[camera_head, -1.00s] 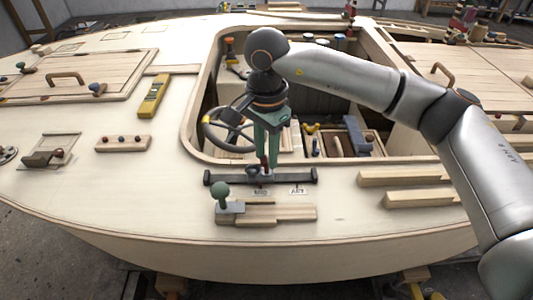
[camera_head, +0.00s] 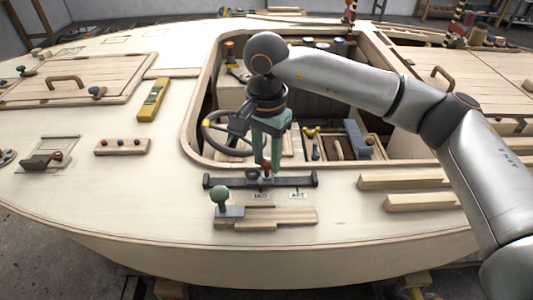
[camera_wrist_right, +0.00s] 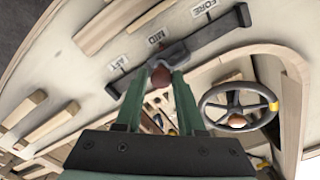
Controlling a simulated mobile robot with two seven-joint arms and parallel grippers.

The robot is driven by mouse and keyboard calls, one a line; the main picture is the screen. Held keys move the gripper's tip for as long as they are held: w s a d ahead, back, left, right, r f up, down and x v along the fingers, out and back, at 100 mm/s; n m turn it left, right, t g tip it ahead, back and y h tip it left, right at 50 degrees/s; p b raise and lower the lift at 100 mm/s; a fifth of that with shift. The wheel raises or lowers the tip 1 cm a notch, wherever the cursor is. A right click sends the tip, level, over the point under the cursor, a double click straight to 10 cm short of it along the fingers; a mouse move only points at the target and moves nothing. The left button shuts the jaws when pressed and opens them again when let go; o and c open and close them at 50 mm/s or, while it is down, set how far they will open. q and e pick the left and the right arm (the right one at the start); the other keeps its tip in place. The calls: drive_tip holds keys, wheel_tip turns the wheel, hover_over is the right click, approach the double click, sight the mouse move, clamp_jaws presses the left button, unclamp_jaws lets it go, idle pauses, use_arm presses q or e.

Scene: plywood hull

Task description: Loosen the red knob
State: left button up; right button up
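The red knob (camera_head: 267,166) sits on a small dark slider on the black rail (camera_head: 220,181), at the near edge of the cockpit opening. It also shows in the right wrist view (camera_wrist_right: 160,77), near the MID label. My right gripper (camera_head: 267,163) reaches down from above, its two green fingers on either side of the knob. In the right wrist view the fingertips (camera_wrist_right: 161,74) close in on the knob from both sides and appear to touch it. My left gripper is not in view.
A steering wheel (camera_head: 228,133) is inside the cockpit, behind the gripper. Wooden strips (camera_head: 405,181) lie to the right. A yellow level (camera_head: 153,99) lies on the deck at left.

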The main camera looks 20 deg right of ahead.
sight(267, 162)
drive_tip(key=o, duration=0.3)
drive_tip(key=shift+r, duration=0.1)
drive_tip(key=shift+o, duration=0.2)
drive_tip(key=shift+w, duration=0.1)
wheel_tip(267, 162, up, 13)
drive_tip(key=p, duration=0.1)
drive_tip(key=shift+f+p, duration=0.2)
drive_tip(key=shift+p, duration=0.1)
drive_tip(key=shift+f, duration=0.1)
